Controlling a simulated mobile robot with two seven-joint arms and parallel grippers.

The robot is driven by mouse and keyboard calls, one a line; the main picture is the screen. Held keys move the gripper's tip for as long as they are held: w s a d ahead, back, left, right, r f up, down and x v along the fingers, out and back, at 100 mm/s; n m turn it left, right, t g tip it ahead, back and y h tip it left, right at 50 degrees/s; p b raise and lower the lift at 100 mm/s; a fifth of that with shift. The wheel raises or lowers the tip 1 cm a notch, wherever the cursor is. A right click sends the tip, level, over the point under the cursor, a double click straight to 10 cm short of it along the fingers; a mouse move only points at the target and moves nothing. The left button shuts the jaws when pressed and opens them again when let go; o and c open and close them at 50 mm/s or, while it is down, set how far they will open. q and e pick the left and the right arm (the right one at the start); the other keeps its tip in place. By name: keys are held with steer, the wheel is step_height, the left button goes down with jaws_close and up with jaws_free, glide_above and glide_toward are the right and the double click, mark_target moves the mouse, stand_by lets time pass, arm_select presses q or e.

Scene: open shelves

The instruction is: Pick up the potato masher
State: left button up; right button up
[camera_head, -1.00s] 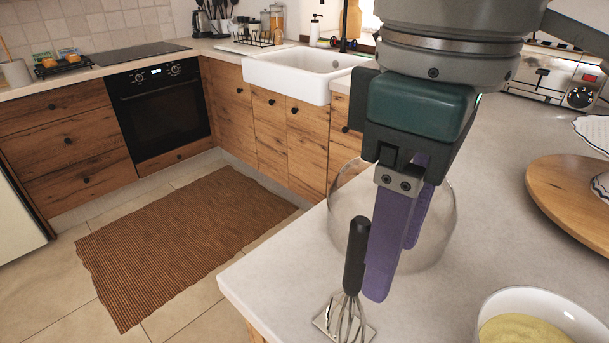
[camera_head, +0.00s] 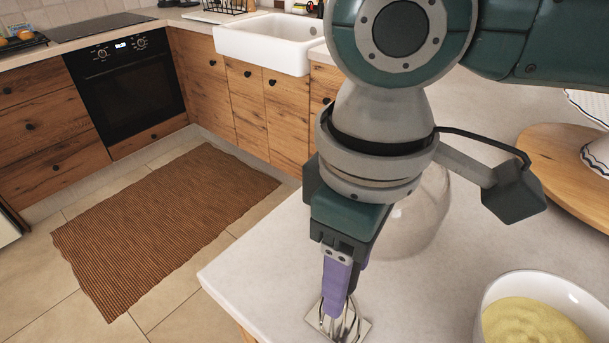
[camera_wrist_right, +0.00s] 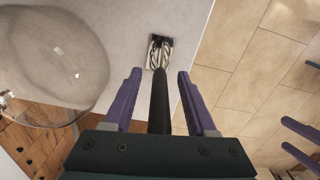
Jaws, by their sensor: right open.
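The potato masher stands on the counter near its corner, with a dark handle and a metal head (camera_head: 338,322). In the right wrist view its black handle (camera_wrist_right: 160,100) points towards the camera and its metal head (camera_wrist_right: 159,52) rests on the counter. My right gripper (camera_head: 338,308) points down over the masher. Its purple fingers, also in the right wrist view (camera_wrist_right: 159,74), are open on either side of the handle, with a gap visible on both sides. In the head view the gripper hides most of the handle. Purple fingers of my left gripper (camera_wrist_right: 302,143) show at the right wrist view's edge.
A clear glass bowl (camera_head: 425,220) stands close behind my right gripper. A white bowl of yellow food (camera_head: 545,315) is to the right. A round wooden board (camera_head: 560,165) is farther back. The counter's edge and corner are just left of the masher.

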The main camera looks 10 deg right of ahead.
steer(key=shift+f, duration=0.35)
steer(key=shift+c, duration=0.4)
jaws_close()
